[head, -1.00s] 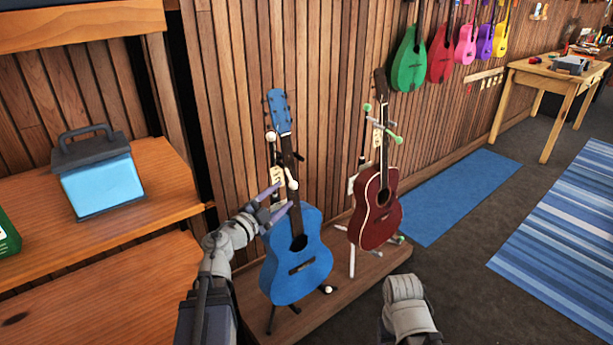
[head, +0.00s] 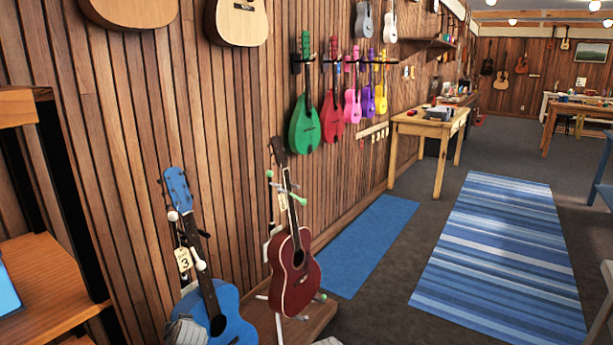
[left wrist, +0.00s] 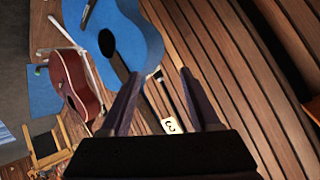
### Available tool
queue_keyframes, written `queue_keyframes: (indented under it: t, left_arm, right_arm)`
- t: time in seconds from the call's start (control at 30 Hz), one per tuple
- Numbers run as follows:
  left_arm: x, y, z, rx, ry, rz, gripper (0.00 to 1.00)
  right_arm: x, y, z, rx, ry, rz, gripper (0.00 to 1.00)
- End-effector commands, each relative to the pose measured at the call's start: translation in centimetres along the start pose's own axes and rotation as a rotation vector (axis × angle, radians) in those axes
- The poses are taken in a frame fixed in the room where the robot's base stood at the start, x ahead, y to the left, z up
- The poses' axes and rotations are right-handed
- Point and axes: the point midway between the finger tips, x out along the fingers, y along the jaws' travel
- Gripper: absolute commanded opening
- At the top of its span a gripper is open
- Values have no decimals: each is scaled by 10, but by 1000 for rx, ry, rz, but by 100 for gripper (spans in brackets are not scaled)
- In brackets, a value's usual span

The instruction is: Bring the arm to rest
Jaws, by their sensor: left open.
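My left gripper (left wrist: 160,75) is open in the left wrist view, its two fingers apart. A blue guitar (left wrist: 130,30) lies beyond the fingers, and its neck and a white tag (left wrist: 170,126) marked 3 show near and between them. I cannot tell whether the fingers touch it. In the head view the blue guitar (head: 230,312) stands on its stand at the lower left. A grey piece of my left arm shows in front of its body there; the left gripper itself is out of that view. My right gripper is not in view.
A dark red guitar (head: 294,275) stands on a stand right of the blue one, both on a low wooden platform (head: 318,315). A wooden shelf (head: 50,285) is at the left. A blue mat (head: 370,240) and a striped rug (head: 490,260) lie on open floor.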

Motion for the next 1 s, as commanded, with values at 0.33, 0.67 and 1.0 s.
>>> queue_keyframes:
  t: [0.33, 0.67, 1.0]
  left_arm:
    - [-74, 122, 116, 54, -607, 374, 63]
    - [-146, 188, 150, 279, -746, 498, 63]
    - [-203, 218, 156, 478, -749, 499, 63]
  right_arm:
    - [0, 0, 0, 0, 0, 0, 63]
    - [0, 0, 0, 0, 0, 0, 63]
    - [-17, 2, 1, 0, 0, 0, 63]
